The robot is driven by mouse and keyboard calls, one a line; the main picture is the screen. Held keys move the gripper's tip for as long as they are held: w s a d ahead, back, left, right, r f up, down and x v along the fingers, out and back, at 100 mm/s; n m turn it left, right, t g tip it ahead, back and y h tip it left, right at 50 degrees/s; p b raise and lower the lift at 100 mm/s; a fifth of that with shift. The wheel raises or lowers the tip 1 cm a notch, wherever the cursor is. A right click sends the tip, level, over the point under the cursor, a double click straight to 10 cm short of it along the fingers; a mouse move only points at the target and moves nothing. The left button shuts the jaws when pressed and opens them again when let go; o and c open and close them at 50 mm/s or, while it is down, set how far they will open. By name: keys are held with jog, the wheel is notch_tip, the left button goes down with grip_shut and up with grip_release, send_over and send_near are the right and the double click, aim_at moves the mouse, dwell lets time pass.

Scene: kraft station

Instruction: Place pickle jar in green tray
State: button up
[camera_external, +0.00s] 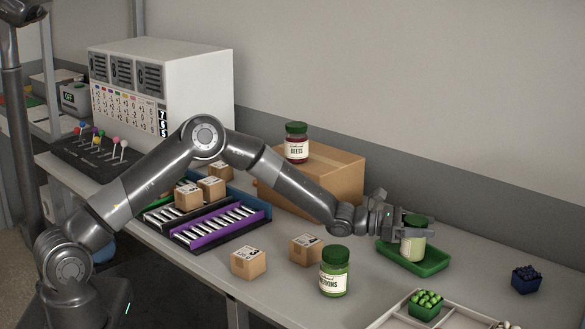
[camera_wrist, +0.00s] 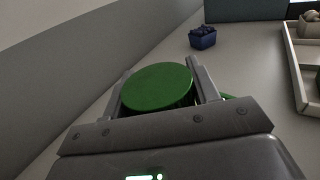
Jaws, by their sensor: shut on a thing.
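A jar with a green lid and pale contents (camera_external: 412,247) is held in my gripper (camera_external: 412,232); its label is not readable here. My gripper is shut on this jar, with a finger on either side of it. In the wrist view the jar's green lid (camera_wrist: 157,88) sits between the fingers. The green tray (camera_external: 436,265) lies on the table under and around the jar. The jar is upright over the tray; I cannot tell whether its base touches the tray floor. In the wrist view only a small green bit of the tray (camera_wrist: 228,97) shows.
Another green-lidded jar (camera_external: 334,272), its label ending in "kins", stands at the front. A beets jar (camera_external: 296,143) stands on a large cardboard box (camera_external: 335,172). Small boxes (camera_external: 248,263) stand to the left. A blue container (camera_external: 526,279) and a green berry basket (camera_external: 425,305) are to the right.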

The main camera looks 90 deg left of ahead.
jog(key=shift+r, duration=0.1)
jog(key=o, duration=1.5)
jog(key=shift+f, duration=0.2)
jog(key=shift+c, duration=0.2)
